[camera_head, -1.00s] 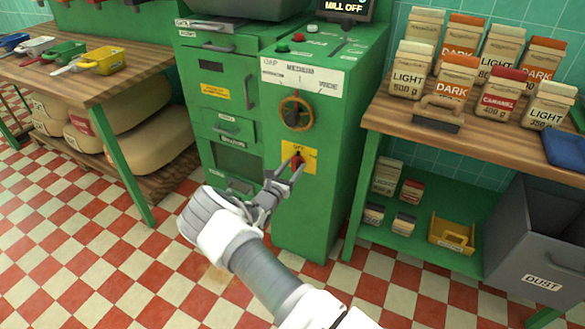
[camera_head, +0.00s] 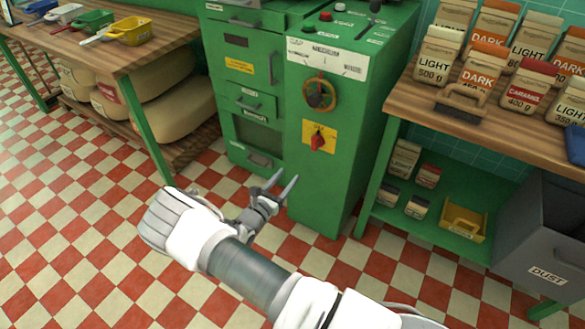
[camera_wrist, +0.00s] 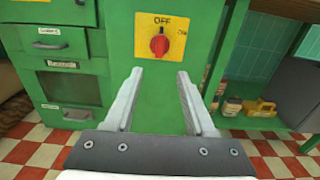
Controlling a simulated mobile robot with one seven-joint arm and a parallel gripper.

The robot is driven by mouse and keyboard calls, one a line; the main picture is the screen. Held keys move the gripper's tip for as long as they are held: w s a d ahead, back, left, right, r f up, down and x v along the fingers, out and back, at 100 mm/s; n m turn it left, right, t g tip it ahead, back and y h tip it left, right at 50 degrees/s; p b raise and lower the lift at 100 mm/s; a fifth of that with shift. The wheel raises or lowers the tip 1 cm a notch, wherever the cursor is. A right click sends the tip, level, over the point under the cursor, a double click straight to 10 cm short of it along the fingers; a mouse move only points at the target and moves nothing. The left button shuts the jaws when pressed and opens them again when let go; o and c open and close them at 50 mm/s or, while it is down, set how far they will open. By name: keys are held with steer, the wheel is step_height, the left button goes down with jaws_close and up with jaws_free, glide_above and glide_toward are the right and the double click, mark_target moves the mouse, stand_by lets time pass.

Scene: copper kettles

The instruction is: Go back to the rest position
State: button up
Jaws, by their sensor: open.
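My gripper (camera_head: 283,186) is open and empty in front of the green mill cabinet (camera_head: 325,195). Its two fingers (camera_wrist: 160,95) also show in the wrist view, spread apart with nothing between them. The red knob (camera_head: 318,142) on its yellow plate stands on the cabinet front, above and beyond the fingertips. In the wrist view the red knob (camera_wrist: 160,45) sits under the word OFF, apart from the fingers.
A wooden table with scoops (camera_head: 130,32) stands at left, with sacks (camera_head: 165,112) below. At right is a shelf of labelled bags (camera_head: 437,55), a yellow bin (camera_head: 463,222) and a grey dust bin (camera_head: 545,235). The checkered floor (camera_head: 90,235) is open at front left.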

steer(key=shift+s+a, duration=0.1)
steer(key=shift+s, duration=0.1)
stand_by(0.4)
steer(key=s+d+r+m+g, duration=0.5)
steer(key=d+r+m+g, duration=0.15)
steer(key=r+m, duration=0.3)
steer(key=s+d+r+m+g, duration=0.55)
steer(key=d+r+m, duration=0.2)
steer(key=r, duration=0.25)
steer(key=s+a+r+m+t+y, duration=0.2)
steer(key=s+r+m+y, duration=0.35)
steer(key=s+r, duration=0.45)
steer(key=s+a+r+m+t+y, duration=0.1)
steer(key=s+r+m+y, duration=0.5)
steer(key=s, duration=0.6)
step_height(320, 180, up, 21)
steer(key=p, duration=1.9)
steer(key=shift+w+a+f+h, duration=0.15)
steer(key=shift+a+f+h, duration=0.05)
steer(key=shift+h, duration=0.25)
steer(key=shift+f+m, duration=0.15)
steer(key=shift+m, duration=0.1)
steer(key=shift+c, duration=0.4)
